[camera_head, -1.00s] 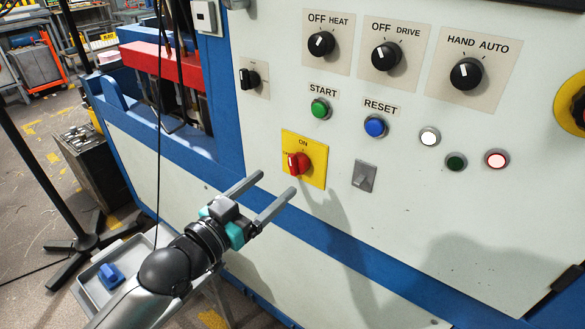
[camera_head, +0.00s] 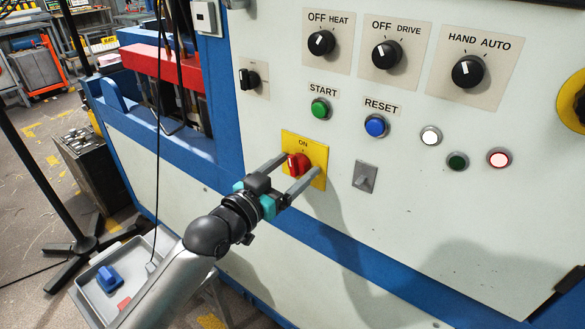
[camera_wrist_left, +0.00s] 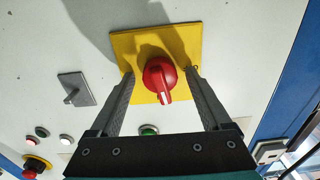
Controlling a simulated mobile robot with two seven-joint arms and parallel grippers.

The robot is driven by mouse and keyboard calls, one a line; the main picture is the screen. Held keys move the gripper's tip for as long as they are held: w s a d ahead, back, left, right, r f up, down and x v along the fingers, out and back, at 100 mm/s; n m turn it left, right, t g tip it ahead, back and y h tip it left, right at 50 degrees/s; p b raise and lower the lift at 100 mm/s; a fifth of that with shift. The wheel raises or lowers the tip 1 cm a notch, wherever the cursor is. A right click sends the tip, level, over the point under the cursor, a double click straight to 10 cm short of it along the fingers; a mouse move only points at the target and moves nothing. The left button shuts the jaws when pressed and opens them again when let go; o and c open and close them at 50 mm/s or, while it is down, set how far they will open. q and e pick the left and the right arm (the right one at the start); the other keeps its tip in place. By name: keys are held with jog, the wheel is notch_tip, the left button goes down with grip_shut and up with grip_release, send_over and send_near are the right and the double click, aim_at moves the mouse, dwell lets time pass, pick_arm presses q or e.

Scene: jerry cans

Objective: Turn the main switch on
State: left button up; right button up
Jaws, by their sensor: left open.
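The main switch is a red rotary knob (camera_head: 298,164) on a yellow plate (camera_head: 318,152) marked ON, on the white machine panel. In the left wrist view the red knob (camera_wrist_left: 160,78) has a white mark on its lower end. My left gripper (camera_head: 301,171) is open, with one finger on each side of the knob. In the wrist view its fingers (camera_wrist_left: 160,92) straddle the knob, with a visible gap on both sides. The fingertips are at or close to the yellow plate; contact cannot be told. My right gripper is not in view.
A grey toggle (camera_head: 365,177) sits right of the yellow plate. The green START button (camera_head: 320,108) and blue RESET button (camera_head: 375,125) are above. Three selector knobs line the top. A grey tray (camera_head: 92,292) with a blue object stands lower left.

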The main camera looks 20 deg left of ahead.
pick_arm(q)
grip_shut()
jog(key=shift+r+m+p, duration=0.15)
jog(key=shift+m+p, duration=0.25)
jog(key=shift+p, duration=0.15)
jog(key=shift+m+p, duration=0.65)
jog(key=shift+m, duration=0.05)
grip_release()
jog(key=p+v, duration=0.1)
jog(key=v, duration=1.4)
